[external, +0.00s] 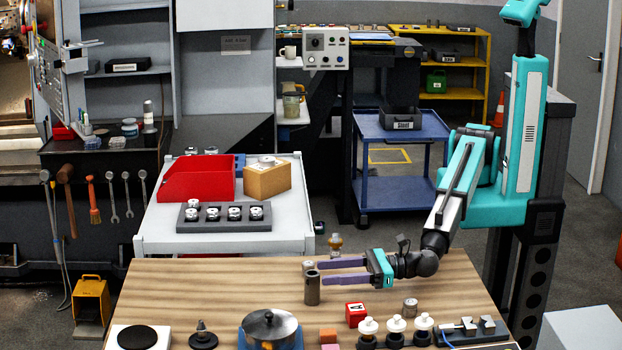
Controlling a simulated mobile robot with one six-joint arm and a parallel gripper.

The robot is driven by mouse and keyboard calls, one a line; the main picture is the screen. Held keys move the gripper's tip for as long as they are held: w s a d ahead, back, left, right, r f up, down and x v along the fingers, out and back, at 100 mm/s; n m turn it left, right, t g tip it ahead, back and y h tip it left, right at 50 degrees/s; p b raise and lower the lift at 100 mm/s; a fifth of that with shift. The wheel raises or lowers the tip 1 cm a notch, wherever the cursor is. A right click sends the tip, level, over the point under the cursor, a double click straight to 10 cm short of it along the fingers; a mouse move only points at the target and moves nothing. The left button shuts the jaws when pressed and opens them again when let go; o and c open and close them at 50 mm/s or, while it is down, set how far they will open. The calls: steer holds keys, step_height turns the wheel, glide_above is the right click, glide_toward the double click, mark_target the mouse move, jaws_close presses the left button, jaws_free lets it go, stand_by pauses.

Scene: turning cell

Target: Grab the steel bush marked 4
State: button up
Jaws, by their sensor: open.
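My gripper (318,272) is low over the wooden table, its two purple fingers spread and pointing left, with nothing held. A light steel bush (308,266) stands just beyond the fingertips. A taller dark grey cylinder (312,291) stands in front of it, close to the nearer fingertip; I cannot tell whether they touch. Another steel bush (410,307) stands on the table right of the red block (356,314). Several pale-topped bushes sit in a dark tray (222,226) on the white cart. The marks are too small to read, so I cannot tell which bush is 4.
A small brass-coloured part (335,244) stands behind the fingers. Along the front edge are a lidded pot (270,325), white-topped parts (396,325) and a clamp fixture (470,328). The cart (280,229) holds a red bin (197,178) and a cardboard box (267,180). The table's left middle is clear.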

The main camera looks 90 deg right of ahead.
mark_target(312, 274)
steer(key=shift+w+a+f+p, duration=0.1)
steer(key=shift+w+p, duration=0.5)
steer(key=shift+w, duration=0.7)
steer(key=shift+w+a+f+p, duration=0.1)
steer(key=shift+w+p, duration=0.45)
steer(key=shift+w, duration=0.75)
steer(key=shift+c, duration=0.3)
steer(key=shift+r, duration=0.1)
jaws_close()
